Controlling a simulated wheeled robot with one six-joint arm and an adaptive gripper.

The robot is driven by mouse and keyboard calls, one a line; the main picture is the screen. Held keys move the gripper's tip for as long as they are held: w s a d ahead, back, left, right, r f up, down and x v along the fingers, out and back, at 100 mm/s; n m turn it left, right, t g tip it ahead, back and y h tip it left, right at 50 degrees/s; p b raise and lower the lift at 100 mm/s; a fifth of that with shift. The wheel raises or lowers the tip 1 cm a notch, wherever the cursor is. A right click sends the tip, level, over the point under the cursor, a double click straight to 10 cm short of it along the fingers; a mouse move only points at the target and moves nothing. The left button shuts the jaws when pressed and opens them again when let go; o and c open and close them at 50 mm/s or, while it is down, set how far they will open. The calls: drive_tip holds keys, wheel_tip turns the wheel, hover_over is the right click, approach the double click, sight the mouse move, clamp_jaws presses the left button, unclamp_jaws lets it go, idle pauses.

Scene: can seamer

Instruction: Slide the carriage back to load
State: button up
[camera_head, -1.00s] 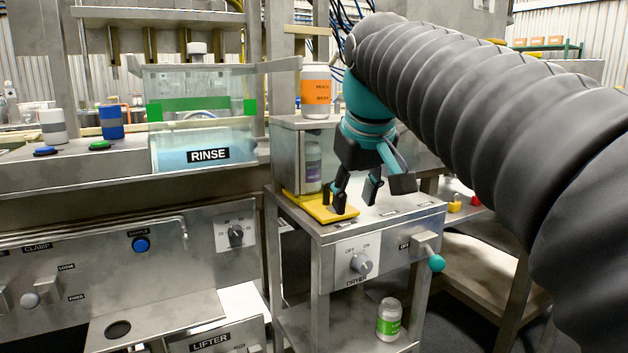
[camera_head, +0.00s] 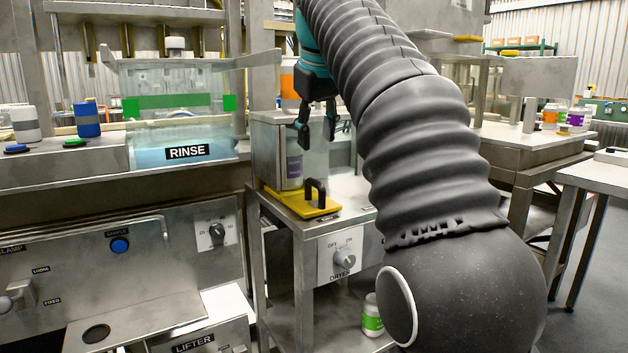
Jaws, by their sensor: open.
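The yellow carriage (camera_head: 295,203) with a black upright handle (camera_head: 315,192) sits at the front of the dryer stand, partly under a clear-walled chamber (camera_head: 290,142). A can with a purple label (camera_head: 294,168) stands at the carriage's back end, seen through the chamber wall. My gripper (camera_head: 319,142) is open and empty. It hangs above and behind the handle in the picture, fingers down, in front of the clear chamber, apart from the handle. My arm hides the right part of the stand.
A dryer knob (camera_head: 345,259) is on the stand's front. A green-labelled can (camera_head: 372,318) stands on the lower shelf, partly hidden by my arm. The RINSE tank (camera_head: 185,150) is to the left. An orange-labelled can (camera_head: 288,80) is behind my gripper.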

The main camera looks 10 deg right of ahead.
sight(314, 182)
drive_tip(key=b+x, duration=0.3)
drive_tip(key=x, duration=0.7)
drive_tip(key=shift+f, duration=0.15)
drive_tip(key=shift+c, duration=0.2)
clamp_jaws()
